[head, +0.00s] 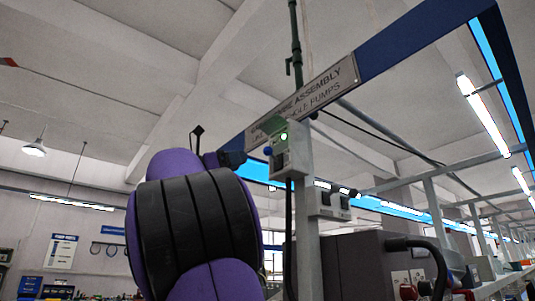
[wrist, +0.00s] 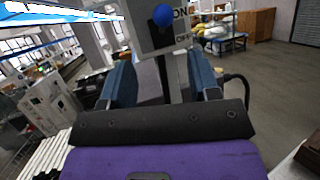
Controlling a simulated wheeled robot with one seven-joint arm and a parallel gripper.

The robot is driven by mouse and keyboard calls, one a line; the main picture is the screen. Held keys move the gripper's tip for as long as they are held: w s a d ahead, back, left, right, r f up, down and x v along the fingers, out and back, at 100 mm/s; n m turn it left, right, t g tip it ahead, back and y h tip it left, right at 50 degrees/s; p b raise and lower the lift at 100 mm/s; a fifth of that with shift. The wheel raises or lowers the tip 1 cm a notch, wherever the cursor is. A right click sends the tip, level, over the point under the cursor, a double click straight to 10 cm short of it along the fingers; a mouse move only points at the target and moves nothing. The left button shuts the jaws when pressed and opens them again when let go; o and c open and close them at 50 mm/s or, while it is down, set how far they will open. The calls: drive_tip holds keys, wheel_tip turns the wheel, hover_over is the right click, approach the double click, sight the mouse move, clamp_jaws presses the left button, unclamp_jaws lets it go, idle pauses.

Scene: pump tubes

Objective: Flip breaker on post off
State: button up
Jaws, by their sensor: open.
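The breaker is a grey box (head: 290,157) on a post (head: 307,215), with a lit green lamp and a blue ball knob (head: 267,151) on its left side. In the wrist view, the box (wrist: 151,39) is cut by the top edge. Its blue knob (wrist: 163,15) is level with the ON label, above the OFF label. My gripper (wrist: 160,62) is open and empty, with its two blue fingers below the knob. The post shows between them, beyond the fingers. In the head view my arm hides most of the gripper.
A second box with dark switches (head: 333,204) sits lower on the post. A sign beam (head: 305,104) runs overhead. A dark machine (head: 360,265) with a thick hose stands at the lower right. Open floor (wrist: 262,75) lies right in the wrist view.

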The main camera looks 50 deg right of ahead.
sight(267, 151)
drive_tip(key=x, duration=0.7)
drive_tip(key=r+x, duration=0.1)
drive_tip(key=x, duration=0.2)
drive_tip(key=shift+s+a+r, duration=0.1)
drive_tip(key=shift+s+r, duration=0.05)
drive_tip(key=shift+s, duration=0.15)
drive_tip(key=c, duration=0.9)
